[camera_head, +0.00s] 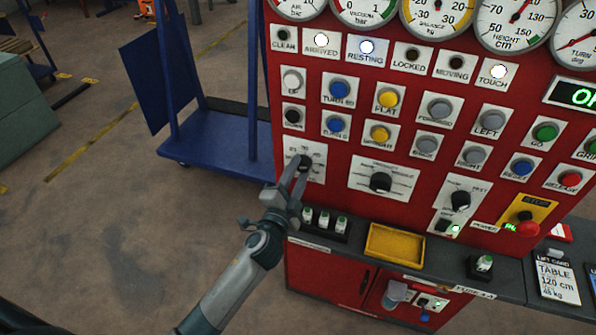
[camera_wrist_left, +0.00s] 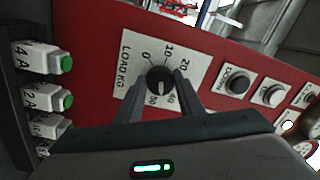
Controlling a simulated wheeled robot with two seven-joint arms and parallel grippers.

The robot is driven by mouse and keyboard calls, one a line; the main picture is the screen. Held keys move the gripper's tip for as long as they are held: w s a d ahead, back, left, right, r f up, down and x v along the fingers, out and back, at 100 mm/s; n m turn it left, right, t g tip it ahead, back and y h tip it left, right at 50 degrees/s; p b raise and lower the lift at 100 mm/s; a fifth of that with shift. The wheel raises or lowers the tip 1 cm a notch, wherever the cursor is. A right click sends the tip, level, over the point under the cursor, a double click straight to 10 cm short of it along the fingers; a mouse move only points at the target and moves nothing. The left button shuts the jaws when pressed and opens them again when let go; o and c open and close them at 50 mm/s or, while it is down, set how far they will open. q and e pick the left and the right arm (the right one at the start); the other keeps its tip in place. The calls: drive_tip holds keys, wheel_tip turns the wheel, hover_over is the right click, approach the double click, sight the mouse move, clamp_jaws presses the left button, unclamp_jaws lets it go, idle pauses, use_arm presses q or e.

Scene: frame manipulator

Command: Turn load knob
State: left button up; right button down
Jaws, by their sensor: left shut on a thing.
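The load knob (camera_wrist_left: 158,76) is a round black knob on a white plate (camera_wrist_left: 133,63) marked LOAD KG, with numbers around it. In the left wrist view a pale mark on the knob points down toward the larger numbers; the exact reading is unclear. My left gripper (camera_wrist_left: 159,90) has one finger on each side of the knob and is shut on it. In the head view my left gripper (camera_head: 299,172) reaches the panel's lower left, and its fingers partly cover the knob (camera_head: 304,160). My right gripper is not in view.
The red panel (camera_head: 335,160) carries gauges, lamps, buttons and a larger selector knob (camera_head: 380,182) to the right. Below, a ledge holds green-ended fuses (camera_head: 324,220) and a yellow tray (camera_head: 395,246). A blue cart (camera_head: 215,145) stands at left. The floor in front is open.

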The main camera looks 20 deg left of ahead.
use_arm(q)
drive_tip(key=shift+m, duration=0.4)
drive_tip(key=o, duration=1.1)
drive_tip(key=shift+d, duration=0.1)
drive_tip(key=shift+c, duration=0.2)
drive_tip(key=shift+s+f, duration=0.15)
drive_tip(key=shift+s, duration=0.4)
drive_tip(key=s+b, duration=0.5)
drive_tip(key=s, duration=1.1)
drive_tip(key=shift+s+a+f, duration=0.15)
drive_tip(key=shift+a+f, duration=0.05)
drive_tip(key=shift+a, duration=0.05)
drive_tip(key=shift+f, duration=0.1)
